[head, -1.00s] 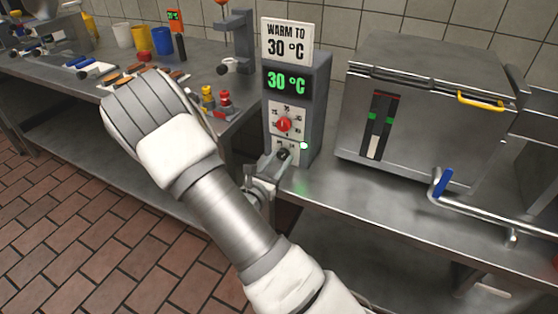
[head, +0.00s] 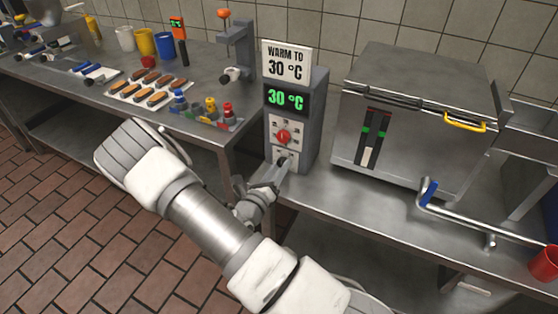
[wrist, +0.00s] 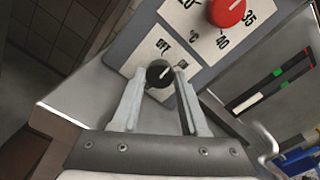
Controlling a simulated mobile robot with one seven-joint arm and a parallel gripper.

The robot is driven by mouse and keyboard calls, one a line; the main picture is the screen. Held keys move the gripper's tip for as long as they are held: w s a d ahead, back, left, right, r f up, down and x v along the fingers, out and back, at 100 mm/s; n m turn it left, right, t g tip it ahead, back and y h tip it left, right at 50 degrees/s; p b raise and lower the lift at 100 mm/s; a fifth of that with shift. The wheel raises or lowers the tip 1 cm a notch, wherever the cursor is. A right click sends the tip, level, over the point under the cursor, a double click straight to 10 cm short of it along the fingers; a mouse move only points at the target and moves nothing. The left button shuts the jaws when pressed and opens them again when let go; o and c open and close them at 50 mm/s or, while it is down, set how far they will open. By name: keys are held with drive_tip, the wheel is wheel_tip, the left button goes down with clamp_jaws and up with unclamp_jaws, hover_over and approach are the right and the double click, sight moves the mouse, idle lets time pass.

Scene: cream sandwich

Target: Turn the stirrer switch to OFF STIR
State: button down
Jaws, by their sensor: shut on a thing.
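The stirrer switch is a small black knob (wrist: 158,74) with a white pointer line, low on the front of the grey control box (head: 313,115). In the wrist view an OFF label lies above it, and a second label is partly hidden by the right finger. The pointer slants to the upper right in that view. My gripper (wrist: 160,76) is shut on the knob, one finger on each side. In the head view my gripper (head: 274,174) reaches the bottom of the box front, and the knob is mostly hidden.
A red dial (head: 283,136) sits just above the switch, under a green 30 °C display (head: 287,99). A steel machine with a lid (head: 425,85) stands to the right. Small coloured bottles (head: 210,108) and a tray of bars (head: 147,99) lie on the left table.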

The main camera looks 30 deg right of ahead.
drive_tip(key=n+p, duration=0.3)
drive_tip(key=n, duration=0.1)
drive_tip(key=shift+r, duration=0.1)
drive_tip(key=shift+n+p, duration=0.7)
drive_tip(key=shift+n, duration=0.4)
drive_tip(key=shift+c, duration=2.1)
unclamp_jaws()
